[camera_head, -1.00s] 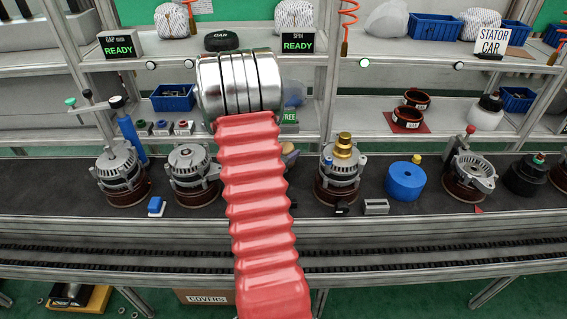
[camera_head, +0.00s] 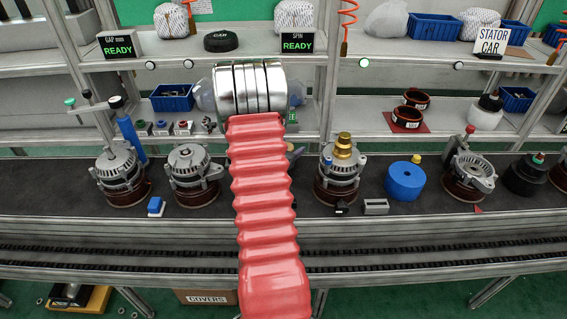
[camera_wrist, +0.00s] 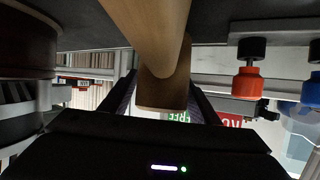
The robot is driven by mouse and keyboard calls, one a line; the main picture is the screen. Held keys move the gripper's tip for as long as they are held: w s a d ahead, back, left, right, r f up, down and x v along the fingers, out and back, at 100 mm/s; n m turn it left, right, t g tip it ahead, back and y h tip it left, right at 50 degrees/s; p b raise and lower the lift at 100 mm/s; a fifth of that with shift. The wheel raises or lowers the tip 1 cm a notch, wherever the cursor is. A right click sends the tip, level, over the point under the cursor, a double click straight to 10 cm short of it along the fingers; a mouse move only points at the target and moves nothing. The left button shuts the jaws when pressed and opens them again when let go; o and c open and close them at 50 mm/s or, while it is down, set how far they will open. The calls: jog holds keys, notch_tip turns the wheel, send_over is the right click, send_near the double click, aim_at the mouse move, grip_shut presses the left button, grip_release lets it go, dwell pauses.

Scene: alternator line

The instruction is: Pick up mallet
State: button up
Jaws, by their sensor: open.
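The wooden mallet shows in the wrist view, with its pale round handle (camera_wrist: 148,28) coming from the top edge and its brown head (camera_wrist: 163,92) below. My gripper (camera_wrist: 160,85) is open, with one dark finger on each side of the mallet head. Whether the fingers touch the wood cannot be told. In the head view my red-sleeved arm and silver wrist hide the mallet and most of the gripper.
Alternators (camera_head: 194,172) stand along the dark conveyor (camera_head: 250,195), one with a gold stack on top (camera_head: 343,146). A blue cylinder (camera_head: 405,181) sits to the right. Shelves (camera_head: 355,115) rise behind. In the wrist view an orange-and-black part (camera_wrist: 249,78) is to the right.

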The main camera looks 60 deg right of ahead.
jog(key=shift+r, duration=0.1)
grip_shut()
dwell(0.6)
jog(key=shift+r, duration=5)
